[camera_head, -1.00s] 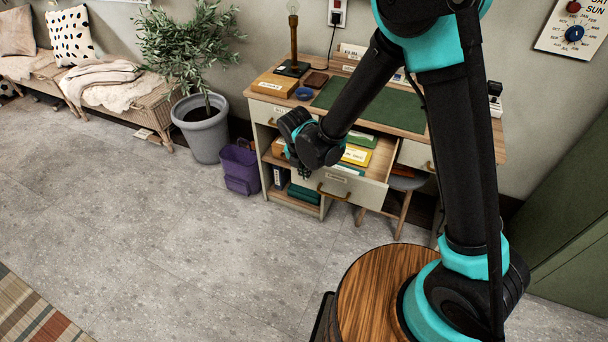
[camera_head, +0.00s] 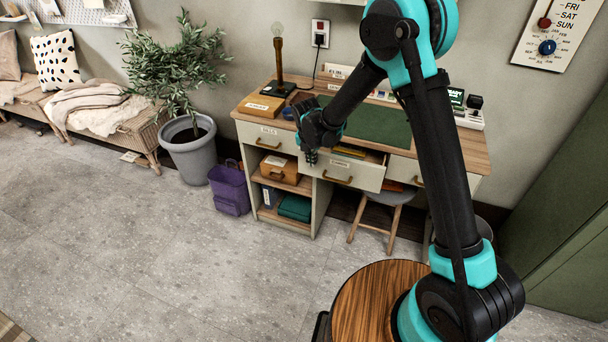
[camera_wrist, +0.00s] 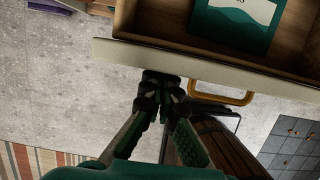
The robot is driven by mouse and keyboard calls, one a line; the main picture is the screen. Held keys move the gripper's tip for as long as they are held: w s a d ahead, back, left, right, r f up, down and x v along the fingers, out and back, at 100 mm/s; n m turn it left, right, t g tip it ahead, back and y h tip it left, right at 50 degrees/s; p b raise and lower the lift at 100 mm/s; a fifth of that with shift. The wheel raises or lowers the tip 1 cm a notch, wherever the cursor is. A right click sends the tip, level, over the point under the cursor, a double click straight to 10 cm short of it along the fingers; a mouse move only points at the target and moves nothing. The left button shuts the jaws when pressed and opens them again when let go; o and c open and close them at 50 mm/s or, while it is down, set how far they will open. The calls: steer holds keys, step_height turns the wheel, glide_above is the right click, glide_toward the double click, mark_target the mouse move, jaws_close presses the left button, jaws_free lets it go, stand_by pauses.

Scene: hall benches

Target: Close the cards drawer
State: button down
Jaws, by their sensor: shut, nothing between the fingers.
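The cards drawer (camera_head: 352,177) is in the middle of the desk and stands partly open, with a pale front, a small label and a brass handle (camera_head: 337,179). In the wrist view its front board (camera_wrist: 205,63) crosses the picture and the handle (camera_wrist: 222,94) hangs on its near side. A green and white item (camera_wrist: 236,18) lies inside. My gripper (camera_head: 311,159) is at the left part of the drawer front. In the wrist view its fingers (camera_wrist: 163,80) are together and empty, at the outer face of the board, left of the handle; contact is hard to tell.
The desk top (camera_head: 452,148) carries a lamp (camera_head: 279,65), a wooden box (camera_head: 262,106) and a green mat (camera_head: 385,124). A closed drawer (camera_head: 267,139) is to the left, above open shelves.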

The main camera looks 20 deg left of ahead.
steer(key=w, duration=1)
steer(key=shift+d, duration=0.4)
